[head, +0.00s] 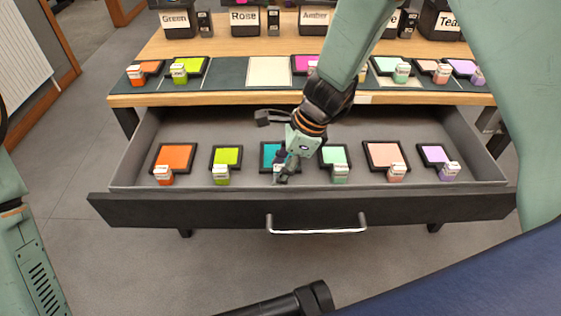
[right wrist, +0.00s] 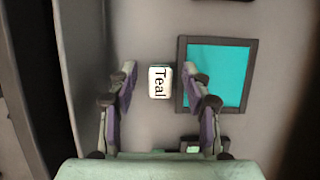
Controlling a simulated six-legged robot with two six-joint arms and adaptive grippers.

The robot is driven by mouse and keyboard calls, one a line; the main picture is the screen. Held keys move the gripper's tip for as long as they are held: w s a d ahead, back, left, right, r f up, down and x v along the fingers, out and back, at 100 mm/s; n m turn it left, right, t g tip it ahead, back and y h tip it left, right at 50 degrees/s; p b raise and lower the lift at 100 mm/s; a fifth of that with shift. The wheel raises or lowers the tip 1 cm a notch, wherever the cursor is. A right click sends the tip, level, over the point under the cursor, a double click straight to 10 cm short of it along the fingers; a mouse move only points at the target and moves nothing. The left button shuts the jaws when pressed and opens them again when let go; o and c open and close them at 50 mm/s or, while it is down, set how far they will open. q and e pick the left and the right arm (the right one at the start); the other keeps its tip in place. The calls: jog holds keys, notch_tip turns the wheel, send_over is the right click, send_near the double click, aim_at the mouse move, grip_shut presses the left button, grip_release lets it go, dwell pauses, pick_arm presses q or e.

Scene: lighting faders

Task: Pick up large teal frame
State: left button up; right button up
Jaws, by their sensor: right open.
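The teal frame (head: 267,152) lies flat in the open drawer, a teal panel with a dark border, partly hidden by my right gripper (head: 282,172). In the right wrist view the teal frame (right wrist: 228,70) is right of centre. A white tag reading "Teal" (right wrist: 159,82) stands beside its left edge. My right gripper (right wrist: 160,80) is open and empty above them, with the tag between its fingertips in that view. Its right finger overlaps the frame's left border. I cannot tell its height above the drawer floor. My left gripper is not in view.
The drawer front (head: 180,211) has a silver handle (head: 316,229). Orange (head: 175,157), lime (head: 227,157), mint (head: 334,154), peach (head: 385,154) and lavender (head: 434,154) frames share the drawer. The tabletop above holds more frames and labelled boxes.

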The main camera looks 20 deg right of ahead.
grip_shut()
dwell(0.3)
jog(key=shift+r, duration=0.1)
notch_tip(320, 180, up, 34)
jog(key=p, duration=3.1)
jog(key=shift+r, duration=0.2)
